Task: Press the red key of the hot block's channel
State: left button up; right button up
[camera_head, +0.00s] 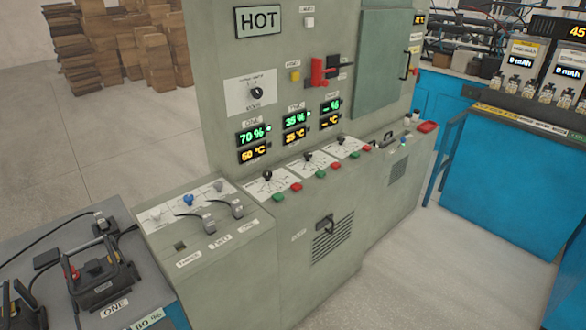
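The grey cabinet (230,130) carries a HOT sign (258,21) and display columns. The first column's display (253,144) reads 70 % and 60 °C. The second display (295,127) reads 35 % and 25 °C. The third display (331,113) shows dashes. On the ledge below are three dials, each with a green and a red key. The nearest red key (296,187) is beside a green key (278,197), below the first dial (267,175). The other red keys are the middle one (336,166) and the far one (367,147). Neither gripper is in view.
A black block (102,280) labelled ONE sits on the bench at lower left, with cables around it. Plugs (208,223) stand on the low console. A blue bench (510,180) with meters is at right. Floor (420,270) between is clear. Brown boxes are stacked at back left.

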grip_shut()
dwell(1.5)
